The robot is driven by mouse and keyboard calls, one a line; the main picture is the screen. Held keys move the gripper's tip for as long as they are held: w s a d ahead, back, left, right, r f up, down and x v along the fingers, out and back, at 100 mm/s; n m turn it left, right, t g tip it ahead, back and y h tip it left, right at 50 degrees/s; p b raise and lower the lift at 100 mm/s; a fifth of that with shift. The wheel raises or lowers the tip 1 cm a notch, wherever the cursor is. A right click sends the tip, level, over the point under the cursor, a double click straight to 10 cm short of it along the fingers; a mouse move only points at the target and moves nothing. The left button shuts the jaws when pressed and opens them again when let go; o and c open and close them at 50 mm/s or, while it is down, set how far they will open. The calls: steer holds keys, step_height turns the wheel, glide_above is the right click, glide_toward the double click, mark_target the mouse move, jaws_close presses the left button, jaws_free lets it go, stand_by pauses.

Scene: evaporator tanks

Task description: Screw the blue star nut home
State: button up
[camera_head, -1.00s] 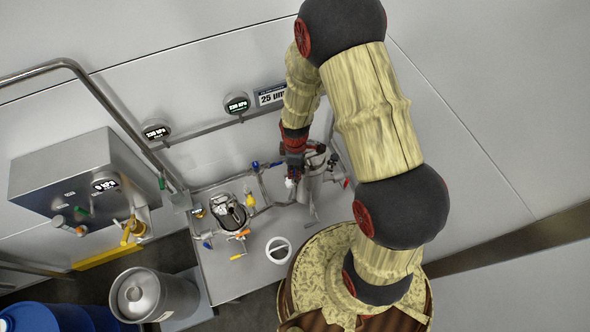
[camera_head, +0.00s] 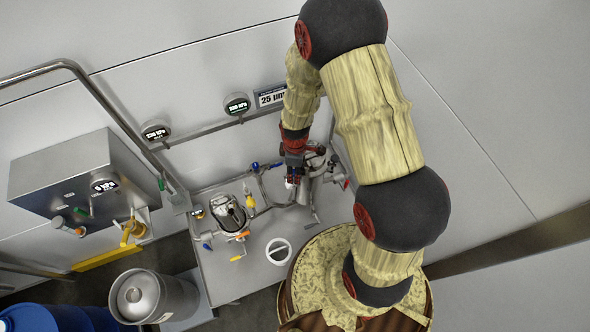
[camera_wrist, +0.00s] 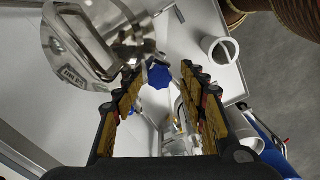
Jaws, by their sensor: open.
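The blue star nut (camera_wrist: 158,76) shows in the wrist view between the tips of my gripper (camera_wrist: 164,72). The jaws are open, with a finger on either side of the nut; I cannot tell whether either touches it. A shiny steel vessel with a lid (camera_wrist: 95,45) stands beside the nut, at upper left in the wrist view. In the head view my gripper (camera_head: 293,175) is beside the steel vessel at the right of the bench. The nut cannot be made out there, and my arm covers part of that area.
Left of my gripper are a small open vessel (camera_head: 230,215), a yellow-handled valve (camera_head: 249,202) and a blue-handled valve (camera_head: 255,166). A pipe runs along the wall behind.

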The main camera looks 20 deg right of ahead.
steer(key=shift+r, duration=0.1)
steer(key=shift+r, duration=3.9)
steer(key=shift+s+m, duration=0.4)
steer(key=shift+m, duration=0.3)
steer(key=s+r+m+t+b, duration=0.2)
steer(key=s+r+m+b, duration=0.2)
steer(key=b, duration=0.8)
steer(key=s+r+m+t+b, duration=0.3)
steer(key=s+r+m+b, duration=0.2)
steer(key=s+b, duration=0.4)
steer(key=m+b, duration=0.1)
steer(key=b, duration=0.2)
steer(key=shift+s+r+m+t, duration=0.2)
steer(key=shift+s+m+t, duration=0.1)
steer(key=shift+m, duration=0.1)
